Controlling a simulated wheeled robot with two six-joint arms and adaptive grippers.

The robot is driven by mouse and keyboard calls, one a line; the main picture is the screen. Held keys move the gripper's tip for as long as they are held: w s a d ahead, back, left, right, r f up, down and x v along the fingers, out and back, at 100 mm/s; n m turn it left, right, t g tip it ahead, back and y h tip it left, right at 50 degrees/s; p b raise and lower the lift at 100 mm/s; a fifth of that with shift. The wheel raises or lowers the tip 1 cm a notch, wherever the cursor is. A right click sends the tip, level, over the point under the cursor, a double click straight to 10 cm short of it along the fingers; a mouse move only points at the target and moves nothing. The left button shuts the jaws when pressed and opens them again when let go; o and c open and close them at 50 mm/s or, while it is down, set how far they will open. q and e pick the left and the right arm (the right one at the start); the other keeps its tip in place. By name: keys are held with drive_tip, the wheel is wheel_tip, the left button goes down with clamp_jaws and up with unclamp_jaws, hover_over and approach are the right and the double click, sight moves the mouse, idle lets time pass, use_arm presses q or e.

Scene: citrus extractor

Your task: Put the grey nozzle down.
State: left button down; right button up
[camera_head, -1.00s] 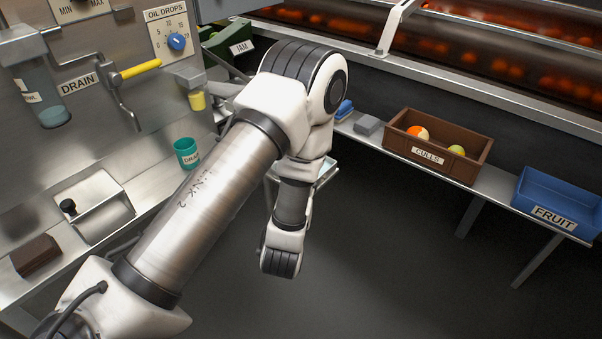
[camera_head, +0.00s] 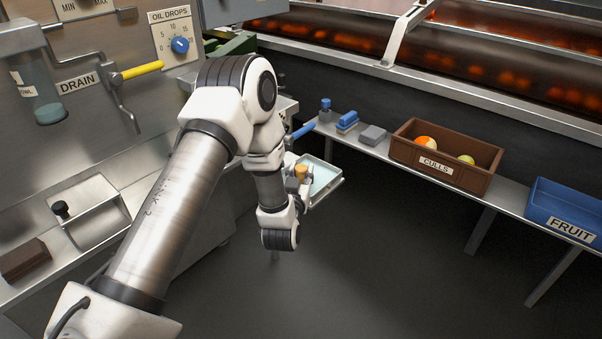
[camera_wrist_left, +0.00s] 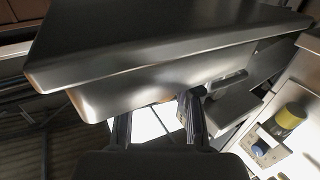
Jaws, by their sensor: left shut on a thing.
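My left arm comes in from the left in the head view. Its hand is partly hidden behind its own links, beside a pale blue tray (camera_head: 330,184). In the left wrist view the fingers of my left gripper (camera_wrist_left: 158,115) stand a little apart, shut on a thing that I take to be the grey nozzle. The nozzle's shape is not clear there. A large grey metal slab (camera_wrist_left: 150,55) fills the top of that view, close beyond the fingertips; I cannot tell what it belongs to. My right gripper is not in view.
The steel machine (camera_head: 105,105) stands at the left. The floor between is clear.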

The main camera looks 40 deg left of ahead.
use_arm(q)
drive_tip(key=c, duration=0.8)
unclamp_jaws()
